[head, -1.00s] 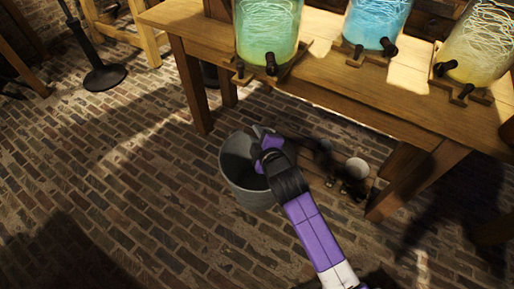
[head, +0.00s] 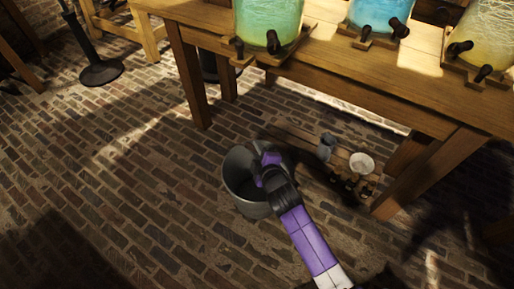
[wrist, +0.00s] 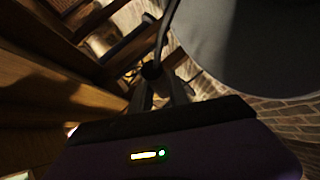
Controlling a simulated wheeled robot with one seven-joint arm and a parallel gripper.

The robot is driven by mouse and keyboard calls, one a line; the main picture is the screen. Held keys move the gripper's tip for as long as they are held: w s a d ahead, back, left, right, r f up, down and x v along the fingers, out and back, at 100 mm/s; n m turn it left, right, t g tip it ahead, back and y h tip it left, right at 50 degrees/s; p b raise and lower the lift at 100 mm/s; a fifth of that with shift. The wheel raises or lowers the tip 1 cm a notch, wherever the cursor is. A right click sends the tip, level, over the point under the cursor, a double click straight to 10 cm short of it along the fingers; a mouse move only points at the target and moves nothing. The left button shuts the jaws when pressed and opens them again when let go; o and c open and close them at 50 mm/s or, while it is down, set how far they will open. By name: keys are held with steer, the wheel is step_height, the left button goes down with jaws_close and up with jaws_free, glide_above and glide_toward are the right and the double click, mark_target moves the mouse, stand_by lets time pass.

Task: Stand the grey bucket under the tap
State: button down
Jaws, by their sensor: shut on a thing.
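My gripper (head: 267,163) is shut at the bucket's upper right rim. In the wrist view my gripper's fingers (wrist: 162,88) close on a thin dark part, likely the handle, beside the bucket's grey wall (wrist: 250,45). Dark taps stick out low on the jars: one on the green jar (head: 273,42), one on the blue jar (head: 398,28), one on the yellow jar (head: 461,48).
The wooden table (head: 330,82) carries the jars above and behind the bucket. A low plank (head: 300,140) with a grey cup (head: 326,148) and a white-topped item (head: 361,165) lies under it. The brick floor to the left is clear. A black stand base (head: 101,72) is far left.

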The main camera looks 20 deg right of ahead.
steer(key=shift+w+f+b, duration=0.15)
steer(key=shift+f+b, duration=0.3)
steer(key=shift+f, duration=0.75)
steer(key=c, duration=1.3)
jaws_free()
steer(key=shift+f, duration=0.25)
steer(key=shift+o, duration=0.2)
steer(key=shift+r, duration=0.15)
steer(key=p+v, duration=0.4)
steer(key=v, duration=0.8)
